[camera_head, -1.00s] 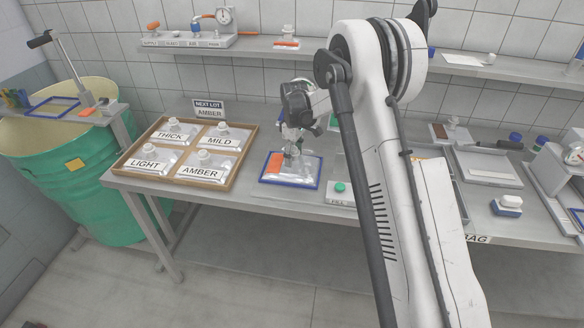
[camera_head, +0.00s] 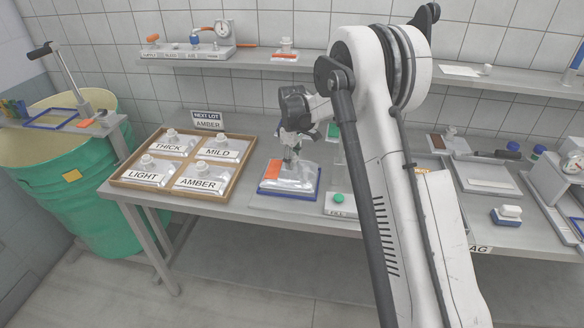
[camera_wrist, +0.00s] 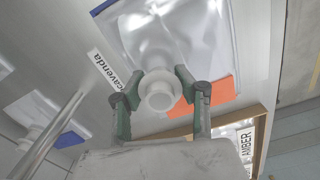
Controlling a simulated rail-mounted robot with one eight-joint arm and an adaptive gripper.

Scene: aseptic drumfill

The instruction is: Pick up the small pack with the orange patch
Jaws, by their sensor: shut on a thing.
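The small pack (camera_head: 294,178) is a silvery pouch with an orange patch (camera_head: 272,171) and a white spout. It is over a blue-edged tray (camera_head: 290,196) on the bench; a small lift is hard to judge. My gripper (camera_head: 291,160) is above it, pointing down. In the wrist view the two green fingers (camera_wrist: 160,95) close around the pack's white spout (camera_wrist: 160,90). The pack's clear film (camera_wrist: 175,35) and orange patch (camera_wrist: 207,97) show behind them.
A wooden tray (camera_head: 113,183) left of the pack holds several labelled pouches: THICK, MILD, LIGHT, AMBER. A NEXT LOT AMBER sign (camera_head: 208,120) stands behind it. A unit with a green button (camera_head: 339,198) is close on the right. A green drum (camera_head: 85,200) stands far left.

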